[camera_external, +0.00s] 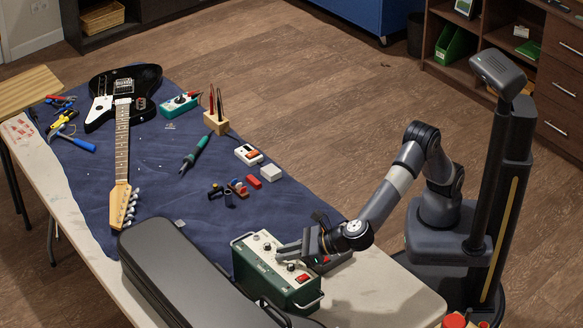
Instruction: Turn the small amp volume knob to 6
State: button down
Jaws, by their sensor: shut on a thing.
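The small amp (270,282), a green box with a pale top panel and metal handles, stands at the near end of the table. Several small knobs and a red switch show on its panel. My gripper (284,252) reaches in from the right, low over the panel, with its fingers shut on one of the knobs. The fingers hide most of that knob. The scale marks and the knob's setting are too small to read.
A dark case (185,275) lies close to the left of the amp. A black electric guitar (122,130) lies on the blue cloth (160,165) further back. A soldering iron (196,152), small boxes and tools lie beyond the amp. The table's near right corner (395,300) is bare.

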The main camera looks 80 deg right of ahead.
jog(key=c, duration=1.3)
grip_release()
jog(key=shift+c, duration=0.2)
jog(key=shift+f+b, duration=0.2)
jog(key=shift+b, duration=0.15)
